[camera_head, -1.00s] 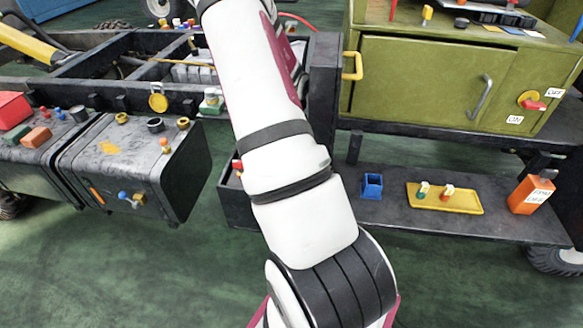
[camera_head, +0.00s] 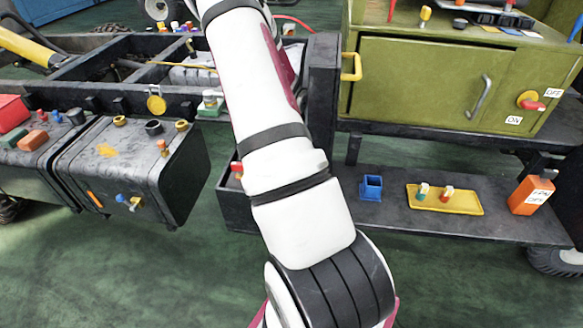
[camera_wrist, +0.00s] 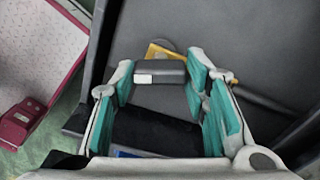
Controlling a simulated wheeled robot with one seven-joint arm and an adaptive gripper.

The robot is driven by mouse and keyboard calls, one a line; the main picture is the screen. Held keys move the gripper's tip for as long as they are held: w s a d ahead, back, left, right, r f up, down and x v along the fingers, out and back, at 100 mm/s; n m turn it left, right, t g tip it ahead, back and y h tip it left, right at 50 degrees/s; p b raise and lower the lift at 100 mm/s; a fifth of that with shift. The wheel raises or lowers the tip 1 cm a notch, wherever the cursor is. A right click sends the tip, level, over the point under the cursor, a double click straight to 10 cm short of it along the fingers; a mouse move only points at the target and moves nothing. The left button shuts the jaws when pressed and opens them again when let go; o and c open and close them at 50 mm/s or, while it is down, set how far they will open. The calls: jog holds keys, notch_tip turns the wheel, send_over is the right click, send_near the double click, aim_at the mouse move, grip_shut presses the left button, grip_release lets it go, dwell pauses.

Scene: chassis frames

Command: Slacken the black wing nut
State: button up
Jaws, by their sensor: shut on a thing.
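My gripper (camera_wrist: 160,85), with teal finger pads, shows in the wrist view. Its fingers are shut on a dark grey-black bar with a white mark on its left end. This bar looks like the black wing nut (camera_wrist: 167,72). It lies across the gap between the fingertips, against a dark grey surface (camera_wrist: 230,35). A yellow piece (camera_wrist: 157,50) shows just behind it. In the head view my arm runs up out of the top edge, and neither my gripper nor the black wing nut can be seen there.
The head view shows a dark chassis frame (camera_head: 110,88) and a black tank (camera_head: 180,195) at left. A green cabinet (camera_head: 420,85) stands at right. Green floor is open in front.

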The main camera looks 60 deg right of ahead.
jog(key=shift+n, duration=0.3)
jog(key=n+b, duration=0.1)
jog(key=n, duration=0.3)
jog(key=shift+b, duration=0.3)
jog(key=shift+n+b, duration=0.5)
jog(key=shift+n, duration=1.8)
jog(key=o, duration=1.1)
jog(key=shift+o, duration=0.2)
notch_tip(320, 180, up, 12)
